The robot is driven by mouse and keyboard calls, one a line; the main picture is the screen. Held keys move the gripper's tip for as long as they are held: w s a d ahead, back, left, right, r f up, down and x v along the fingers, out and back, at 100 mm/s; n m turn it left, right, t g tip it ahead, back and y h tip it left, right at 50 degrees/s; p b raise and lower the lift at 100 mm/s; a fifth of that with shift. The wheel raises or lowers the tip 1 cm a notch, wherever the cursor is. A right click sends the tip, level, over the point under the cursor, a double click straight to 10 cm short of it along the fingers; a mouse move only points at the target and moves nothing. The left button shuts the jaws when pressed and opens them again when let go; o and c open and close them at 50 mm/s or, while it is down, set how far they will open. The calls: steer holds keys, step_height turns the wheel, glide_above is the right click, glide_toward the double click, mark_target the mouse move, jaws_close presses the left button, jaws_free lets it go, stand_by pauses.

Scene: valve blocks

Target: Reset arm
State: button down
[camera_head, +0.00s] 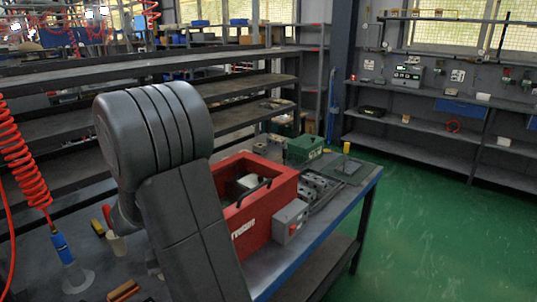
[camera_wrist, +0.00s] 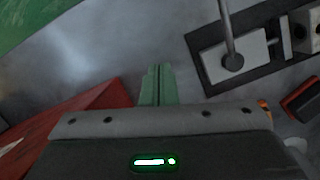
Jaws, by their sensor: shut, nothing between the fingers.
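My gripper (camera_wrist: 157,85) shows at the bottom middle of the wrist view. Its greenish fingers are together, with nothing between them. It points over the grey table top (camera_wrist: 125,45), beside a red box (camera_wrist: 90,100) at lower left. In the head view my arm's thick dark link fills the left middle, and the gripper cannot be made out there. A metal block with a rod (camera_wrist: 232,58) lies on a dark plate at the upper right of the wrist view, apart from the fingers.
In the head view an open red toolbox (camera_head: 228,185) stands close right of my arm, with a grey box (camera_head: 290,222) at its front. A green box (camera_head: 304,150) is behind. Shelves (camera_head: 75,78) stand at the left. Green floor (camera_head: 430,225) is clear at right.

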steer(key=shift+w+a+f+n, duration=0.1)
steer(key=shift+w+a+n, duration=0.3)
steer(key=shift+n, duration=0.2)
steer(key=w+a, duration=0.1)
steer(key=w+a+n, duration=0.1)
steer(key=w+a+n+b, duration=0.1)
steer(key=w+a, duration=0.1)
steer(key=shift+r+h, duration=0.3)
steer(key=shift+r, duration=0.05)
steer(key=shift+w+a+r+t, duration=0.15)
steer(key=shift+w+r+t, duration=0.05)
steer(key=shift+r+t, duration=0.15)
steer(key=shift+s+f, duration=0.1)
